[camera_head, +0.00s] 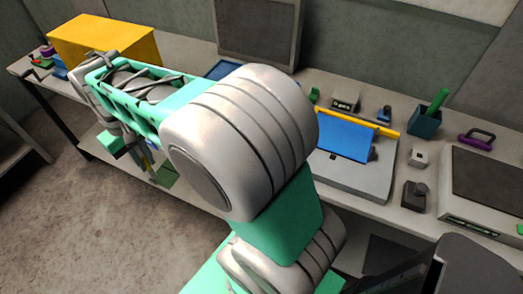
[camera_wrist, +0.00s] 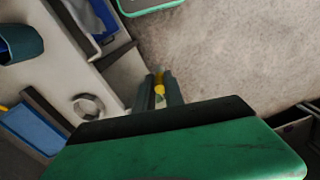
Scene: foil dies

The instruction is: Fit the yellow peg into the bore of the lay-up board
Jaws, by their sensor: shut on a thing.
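In the wrist view my gripper (camera_wrist: 158,88) is shut on the yellow peg (camera_wrist: 159,89). Only a little yellow shows between the fingers, and the rest is hidden. In the head view my gripper (camera_head: 150,165) hangs at the left, by the bench's front edge, partly hidden by my arm. I cannot identify the lay-up board with certainty. A round grey ring (camera_wrist: 88,106) on a pale surface lies left of the fingers in the wrist view, apart from them; I cannot tell whether it is the bore.
A large yellow box (camera_head: 105,38) stands on the bench's far left. A blue panel (camera_head: 345,139) with a yellow bar (camera_head: 362,123) rests on a grey slab right of my arm. A dark cup (camera_head: 425,122), a purple-handled item (camera_head: 477,138) and small blocks lie farther right. The floor (camera_head: 75,215) is clear.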

